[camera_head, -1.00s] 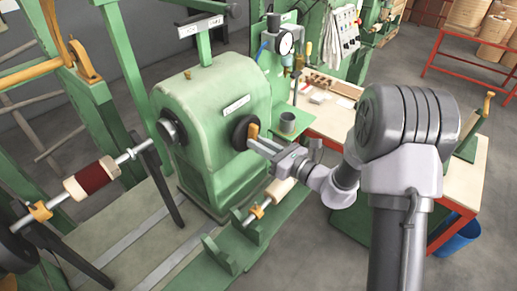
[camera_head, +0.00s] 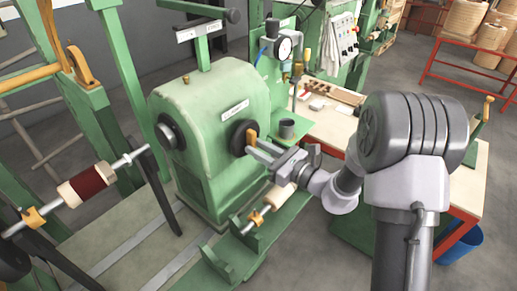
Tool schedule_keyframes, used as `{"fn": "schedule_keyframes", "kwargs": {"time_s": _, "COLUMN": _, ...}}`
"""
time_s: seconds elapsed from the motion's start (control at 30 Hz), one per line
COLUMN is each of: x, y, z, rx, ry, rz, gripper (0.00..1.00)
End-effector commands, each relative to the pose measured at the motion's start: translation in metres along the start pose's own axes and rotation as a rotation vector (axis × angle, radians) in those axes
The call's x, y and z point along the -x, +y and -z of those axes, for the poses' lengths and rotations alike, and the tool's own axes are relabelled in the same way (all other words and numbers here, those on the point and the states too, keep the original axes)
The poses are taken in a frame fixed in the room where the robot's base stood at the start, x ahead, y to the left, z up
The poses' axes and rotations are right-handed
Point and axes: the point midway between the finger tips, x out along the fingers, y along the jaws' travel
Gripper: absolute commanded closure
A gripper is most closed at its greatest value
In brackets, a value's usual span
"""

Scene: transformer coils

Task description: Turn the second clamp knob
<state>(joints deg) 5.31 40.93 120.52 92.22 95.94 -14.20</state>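Other yellow clamp pieces sit on a shaft at the lower left (camera_head: 35,217) and on a shaft below the hub (camera_head: 257,219).
A dark red coil (camera_head: 88,186) is on the left shaft. A grey cup (camera_head: 286,128) stands on a green shelf close behind my gripper. A blue bin (camera_head: 460,246) is at the lower right.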

Motion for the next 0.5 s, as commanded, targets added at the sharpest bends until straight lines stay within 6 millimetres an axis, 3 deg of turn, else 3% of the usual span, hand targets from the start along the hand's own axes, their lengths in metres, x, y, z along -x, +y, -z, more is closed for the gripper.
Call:
{"fn": "schedule_keyframes", "kwargs": {"time_s": 0.37, "x": 0.001, "y": 0.000, "z": 0.000, "rx": -0.001, "ry": -0.001, "rz": 0.001, "gripper": 0.62}}
{"fn": "schedule_keyframes", "kwargs": {"time_s": 0.5, "x": 0.019, "y": -0.001, "z": -0.001, "rx": -0.003, "ry": 0.001, "rz": 0.003, "gripper": 0.62}}
